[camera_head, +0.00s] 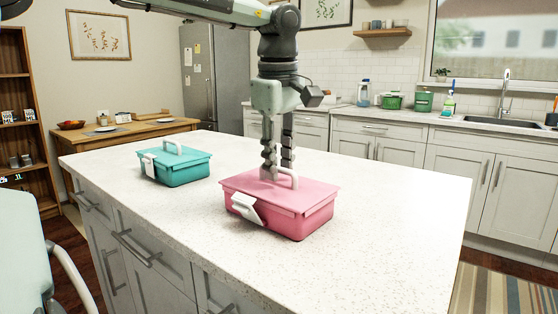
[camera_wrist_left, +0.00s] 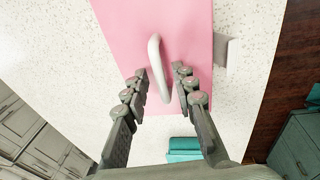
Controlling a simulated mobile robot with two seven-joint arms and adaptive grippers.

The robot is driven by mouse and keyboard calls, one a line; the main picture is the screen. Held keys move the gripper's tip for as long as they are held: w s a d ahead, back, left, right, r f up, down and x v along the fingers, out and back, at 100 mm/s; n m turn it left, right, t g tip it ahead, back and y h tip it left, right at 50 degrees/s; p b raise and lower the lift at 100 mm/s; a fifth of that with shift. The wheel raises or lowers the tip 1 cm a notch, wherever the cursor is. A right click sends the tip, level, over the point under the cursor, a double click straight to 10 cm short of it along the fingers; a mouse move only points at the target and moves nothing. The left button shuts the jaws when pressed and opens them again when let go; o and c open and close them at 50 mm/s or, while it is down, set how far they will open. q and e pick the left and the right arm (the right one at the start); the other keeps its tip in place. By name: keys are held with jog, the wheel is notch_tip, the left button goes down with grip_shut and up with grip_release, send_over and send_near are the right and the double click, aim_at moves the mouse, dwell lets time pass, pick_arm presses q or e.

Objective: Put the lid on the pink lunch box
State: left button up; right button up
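The pink lunch box (camera_head: 306,225) stands on the counter with its pink lid (camera_head: 315,195) lying across its top. The lid looks about level; I cannot tell whether it is fully seated. Its white handle (camera_head: 288,176) stands up in the middle. A white latch (camera_head: 246,209) sticks out at the front. My left gripper (camera_head: 279,170) points straight down over the lid. In the left wrist view, the handle (camera_wrist_left: 158,68) is between the fingers of the gripper (camera_wrist_left: 160,76), with visible gaps beside it. My right gripper is not in view.
A teal lunch box (camera_head: 186,172) with a white handle stands to the left on the white counter (camera_head: 390,215). The counter's right side is clear. A back counter with a sink (camera_head: 500,122) lies beyond, and a wooden table (camera_head: 135,136) at the left.

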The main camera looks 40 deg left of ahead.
aim_at(279, 189)
pick_arm(q)
jog(key=shift+r, duration=0.1)
jog(key=r, duration=0.4)
jog(key=s+d+r, duration=0.1)
jog(key=r, duration=0.6)
jog(key=shift+s+d+r, duration=0.15)
jog(key=shift+s+r, duration=0.15)
jog(key=shift+r, duration=0.05)
jog(key=shift+f, duration=0.1)
